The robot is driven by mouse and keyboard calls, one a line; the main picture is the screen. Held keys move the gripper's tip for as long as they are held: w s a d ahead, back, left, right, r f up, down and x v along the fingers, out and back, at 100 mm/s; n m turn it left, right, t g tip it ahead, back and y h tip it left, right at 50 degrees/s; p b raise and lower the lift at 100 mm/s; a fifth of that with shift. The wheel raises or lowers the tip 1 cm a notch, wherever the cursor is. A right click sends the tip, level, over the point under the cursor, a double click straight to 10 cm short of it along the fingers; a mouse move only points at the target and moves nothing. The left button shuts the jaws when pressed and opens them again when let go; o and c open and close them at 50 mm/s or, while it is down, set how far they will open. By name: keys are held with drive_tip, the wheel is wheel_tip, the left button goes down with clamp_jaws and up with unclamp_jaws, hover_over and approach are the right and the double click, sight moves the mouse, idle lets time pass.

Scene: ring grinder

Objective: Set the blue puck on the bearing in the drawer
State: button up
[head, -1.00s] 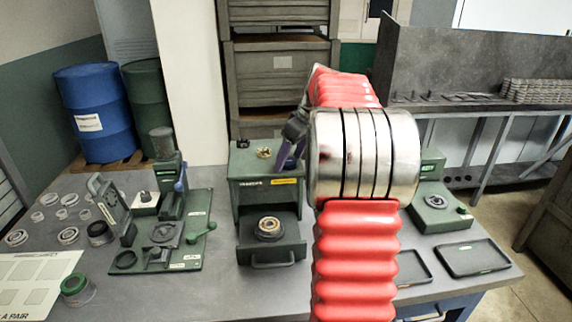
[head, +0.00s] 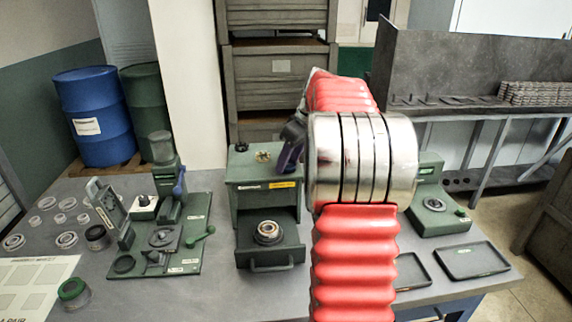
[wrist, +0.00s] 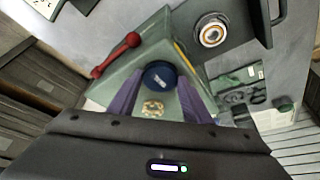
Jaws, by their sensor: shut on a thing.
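The blue puck (wrist: 160,76) sits between the purple fingers of my gripper (wrist: 160,84) in the wrist view, and the gripper is shut on it. It appears above the top of the green grinder (head: 262,172). The grinder's drawer (head: 284,258) is open at the front. A bearing (head: 268,232) lies in it; it also shows in the wrist view (wrist: 212,31), apart from the puck. In the head view my gripper (head: 288,155) is partly hidden by my red and silver arm, and the puck is not visible.
A brass-coloured ring (head: 263,156) is on the grinder's top. A green press fixture (head: 165,235) with loose rings stands to the left. A green-lidded jar (head: 74,293) is at the front left. Dark trays (head: 470,260) lie on the right. The bench before the drawer is clear.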

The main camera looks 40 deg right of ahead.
sight(289, 166)
wheel_tip(289, 166, up, 10)
idle(0.6)
drive_tip(key=shift+s, duration=0.1)
idle(0.4)
